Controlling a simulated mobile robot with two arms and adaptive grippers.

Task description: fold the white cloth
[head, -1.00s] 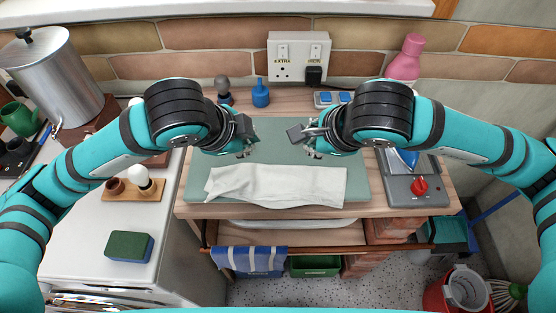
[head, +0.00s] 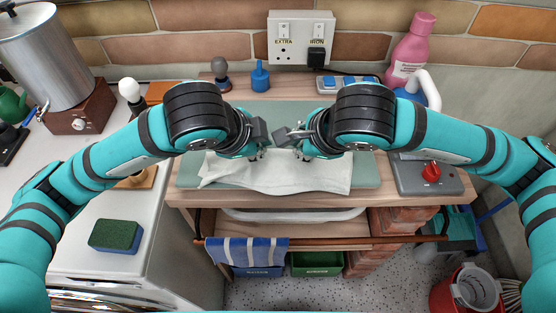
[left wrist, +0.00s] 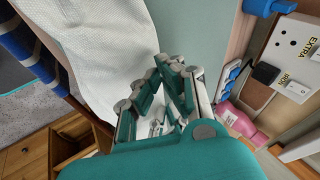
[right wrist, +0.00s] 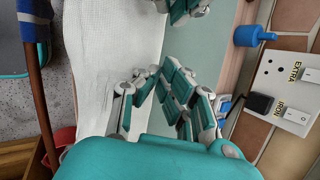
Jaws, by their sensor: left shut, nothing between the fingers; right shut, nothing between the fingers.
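The white cloth (head: 275,178) lies as a long, flat, slightly rumpled strip on the grey-green board (head: 365,178). It also shows in the left wrist view (left wrist: 105,45) and the right wrist view (right wrist: 112,50). My left gripper (head: 260,152) is shut and empty over the cloth's far side. My right gripper (head: 299,151) is shut and empty close beside it on the right. The arms hide part of the cloth's far edge in the head view. I cannot tell whether the fingertips touch the cloth.
A grey iron stand with a red knob (head: 431,172) is right of the board. A striped towel (head: 247,250) hangs on the front rail. A sponge (head: 115,236) lies left.

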